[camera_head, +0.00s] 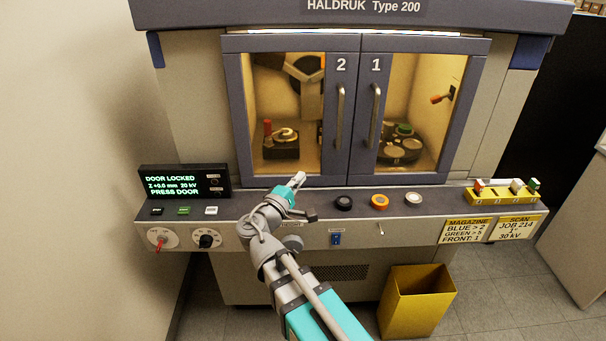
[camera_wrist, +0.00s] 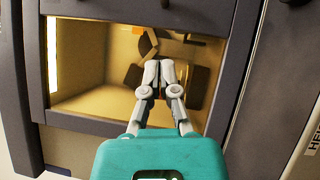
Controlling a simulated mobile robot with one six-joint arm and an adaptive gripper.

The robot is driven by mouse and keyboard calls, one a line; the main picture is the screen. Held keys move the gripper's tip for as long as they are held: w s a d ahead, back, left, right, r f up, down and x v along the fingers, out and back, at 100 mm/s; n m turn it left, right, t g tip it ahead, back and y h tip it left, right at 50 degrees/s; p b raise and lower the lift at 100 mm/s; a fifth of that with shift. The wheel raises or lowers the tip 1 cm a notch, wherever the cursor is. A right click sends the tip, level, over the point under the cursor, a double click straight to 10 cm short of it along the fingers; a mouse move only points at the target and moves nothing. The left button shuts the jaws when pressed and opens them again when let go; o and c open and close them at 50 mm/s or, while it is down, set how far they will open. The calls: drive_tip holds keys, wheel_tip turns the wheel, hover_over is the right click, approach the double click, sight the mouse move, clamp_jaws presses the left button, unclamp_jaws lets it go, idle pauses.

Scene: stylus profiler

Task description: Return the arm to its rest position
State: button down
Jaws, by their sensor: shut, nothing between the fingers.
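My gripper (camera_head: 299,179) is at the end of my outstretched arm, just above the machine's front ledge and in front of the lower part of door 2 (camera_head: 342,65). Its fingers are shut with nothing between them. In the wrist view my gripper (camera_wrist: 159,66) shows its two grey fingertips together, against the lit window of the cabinet. Whether the fingertips touch the door glass cannot be told.
Door 1 (camera_head: 376,65) is shut beside door 2. The ledge carries a display (camera_head: 184,181) reading "DOOR LOCKED", several round buttons such as the orange one (camera_head: 379,202), and a yellow rack (camera_head: 500,197). A yellow bin (camera_head: 417,300) stands on the floor at right.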

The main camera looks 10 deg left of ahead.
drive_tip(key=d+f+m+g+p, duration=0.1)
drive_tip(key=d+f+m+g, duration=0.2)
drive_tip(key=d, duration=0.3)
drive_tip(key=d+f+m+g+h+p, duration=0.1)
drive_tip(key=d+f+m+g, duration=0.1)
drive_tip(key=d+g, duration=0.35)
drive_tip(key=d+f+m+g+p, duration=0.1)
drive_tip(key=d+f+m+p, duration=0.15)
drive_tip(key=d, duration=0.55)
drive_tip(key=s+d+f+m+g+y+p, duration=0.3)
drive_tip(key=s+d+f+m+g+y, duration=0.2)
drive_tip(key=s+d+m+g+y, duration=0.2)
drive_tip(key=shift+s+d+f+g+y+p, duration=0.15)
drive_tip(key=shift+s+d+g+y+p, duration=0.25)
drive_tip(key=shift+s+d+g+y, duration=0.55)
drive_tip(key=shift+d+m, duration=0.1)
drive_tip(key=shift+m, duration=0.15)
